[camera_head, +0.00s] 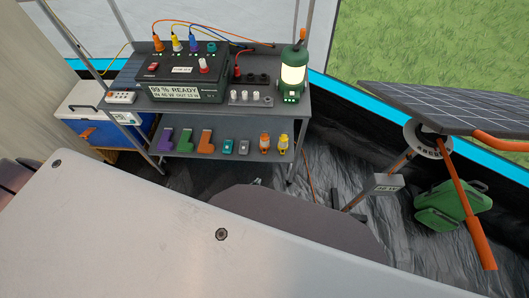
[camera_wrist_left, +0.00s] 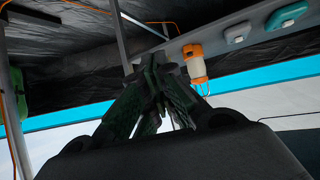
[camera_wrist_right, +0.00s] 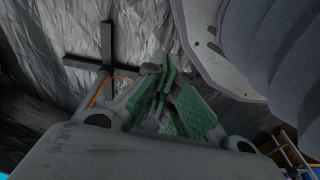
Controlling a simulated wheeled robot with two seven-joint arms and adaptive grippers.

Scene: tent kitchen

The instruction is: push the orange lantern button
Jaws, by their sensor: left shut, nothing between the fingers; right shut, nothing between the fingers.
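The small orange lantern (camera_head: 264,143) stands on the lower shelf of the grey rack in the head view, to the left of a yellow lantern (camera_head: 283,143). Its button is too small to make out. In the left wrist view an orange-topped lantern (camera_wrist_left: 194,62) with a pale body shows to the right of my left gripper (camera_wrist_left: 155,66). The left fingers are shut, empty and apart from it. My right gripper (camera_wrist_right: 166,68) is shut and empty, away from the lanterns. I cannot make out either gripper's fingers in the head view.
The rack's top shelf (camera_head: 300,110) holds a dark power box (camera_head: 182,85) with cables and a lit green lantern (camera_head: 293,75).

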